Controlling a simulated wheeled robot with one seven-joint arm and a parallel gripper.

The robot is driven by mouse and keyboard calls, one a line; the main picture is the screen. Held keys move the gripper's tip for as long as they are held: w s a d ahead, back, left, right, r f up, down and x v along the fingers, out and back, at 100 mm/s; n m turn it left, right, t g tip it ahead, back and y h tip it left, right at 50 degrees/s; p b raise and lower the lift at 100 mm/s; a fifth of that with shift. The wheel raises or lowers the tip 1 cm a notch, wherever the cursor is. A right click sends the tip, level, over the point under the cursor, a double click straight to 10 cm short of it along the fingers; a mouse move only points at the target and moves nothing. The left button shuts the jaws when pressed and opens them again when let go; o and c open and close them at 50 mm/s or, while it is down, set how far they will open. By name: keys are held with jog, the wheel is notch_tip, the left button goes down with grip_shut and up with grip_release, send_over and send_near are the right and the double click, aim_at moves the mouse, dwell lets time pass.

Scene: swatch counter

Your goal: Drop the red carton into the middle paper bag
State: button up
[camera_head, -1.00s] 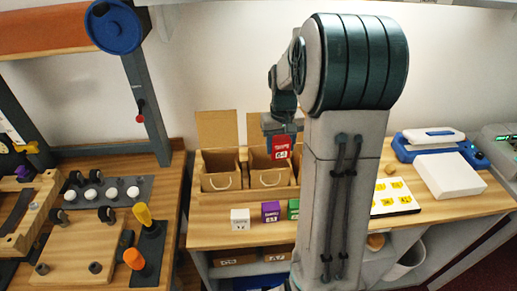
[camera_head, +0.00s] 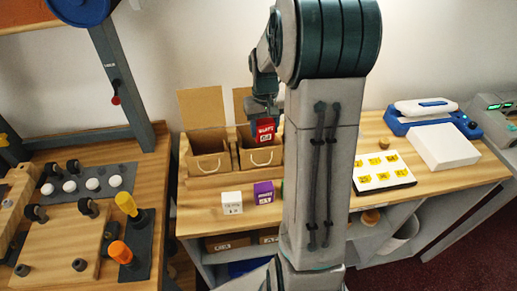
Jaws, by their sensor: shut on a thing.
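My gripper (camera_head: 265,112) is shut on the red carton (camera_head: 265,131), which has a white label and hangs below the fingers. The carton is over or at the mouth of a brown paper bag (camera_head: 262,160) with a pale handle. I cannot tell whether its lower end is inside the bag. Another open paper bag (camera_head: 209,164) stands to the left and looks empty. My arm covers the space to the right, so any third bag there is hidden.
A white carton (camera_head: 232,203) and a purple carton (camera_head: 264,193) stand in front of the bags. A green carton (camera_head: 282,190) is mostly hidden by my arm. A card with yellow swatches (camera_head: 383,172) and a blue-and-white device (camera_head: 428,118) are to the right.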

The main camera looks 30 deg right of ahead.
jog(key=shift+f, duration=0.3)
jog(key=o, duration=1.1)
jog(key=shift+c, duration=0.2)
jog(key=shift+r, duration=0.1)
notch_tip(320, 180, up, 14)
jog(key=b, duration=0.1)
jog(key=shift+f, duration=0.2)
